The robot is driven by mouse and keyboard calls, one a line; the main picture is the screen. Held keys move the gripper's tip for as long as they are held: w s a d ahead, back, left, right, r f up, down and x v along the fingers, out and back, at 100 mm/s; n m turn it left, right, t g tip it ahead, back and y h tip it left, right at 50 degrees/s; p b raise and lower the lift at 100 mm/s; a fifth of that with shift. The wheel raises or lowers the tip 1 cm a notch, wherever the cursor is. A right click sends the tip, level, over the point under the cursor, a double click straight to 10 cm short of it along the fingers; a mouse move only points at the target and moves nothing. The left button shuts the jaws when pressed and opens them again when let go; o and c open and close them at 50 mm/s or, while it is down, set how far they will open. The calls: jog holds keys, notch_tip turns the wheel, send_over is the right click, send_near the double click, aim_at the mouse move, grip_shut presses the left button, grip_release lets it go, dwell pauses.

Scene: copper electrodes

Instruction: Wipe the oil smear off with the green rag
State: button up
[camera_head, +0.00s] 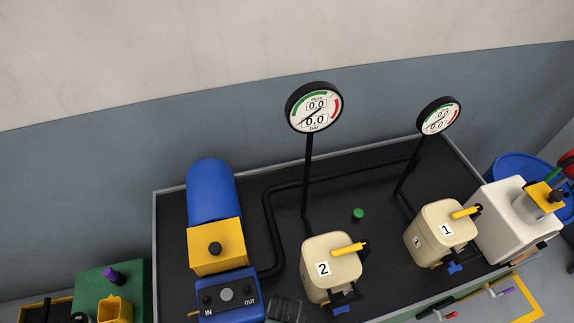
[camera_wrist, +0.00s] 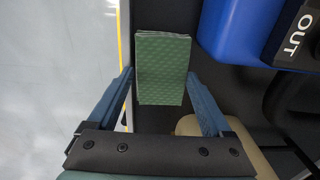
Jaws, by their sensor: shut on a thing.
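The green rag (camera_wrist: 163,70) is a folded, quilted block in the wrist view. My gripper (camera_wrist: 161,76) has its two blue fingers on either side of the rag and is shut on it. The rag is above the dark bench surface, close to the bench's edge strip; whether it touches the surface I cannot tell. I cannot make out an oil smear in either view.
A blue box marked IN and OUT (camera_head: 230,296) stands on the dark bench (camera_head: 285,200), just right of the rag in the wrist view. Cream canister 2 (camera_head: 330,262), canister 1 (camera_head: 440,232) and a small green cap (camera_head: 358,214) stand farther right.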

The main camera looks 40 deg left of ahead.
jog(key=shift+s+f, duration=0.2)
jog(key=shift+s, duration=0.05)
jog(key=shift+w+d, duration=0.35)
jog(key=shift+d, duration=0.05)
jog(key=shift+c, duration=0.4)
jog(key=shift+w+d+r+b, duration=0.1)
jog(key=shift+w+d+b, duration=0.1)
jog(key=shift+w+d, duration=0.55)
jog(key=shift+w+d+r+b, duration=0.15)
jog(key=shift+w+d, duration=0.3)
jog(key=shift+w, duration=0.55)
jog(key=shift+a, duration=0.1)
jog(key=shift+s+a+f+p, duration=0.1)
jog(key=shift+s+a+p, duration=0.15)
jog(key=shift+s+a, duration=0.4)
jog(key=shift+s+a+p, duration=0.25)
jog(key=shift+s+a, duration=0.15)
jog(key=shift+s, duration=0.4)
jog(key=shift+s+a+f, duration=0.15)
jog(key=shift+s+a, duration=0.25)
jog(key=shift+s, duration=0.25)
jog(key=shift+w+d, duration=0.85)
jog(key=shift+w, duration=0.2)
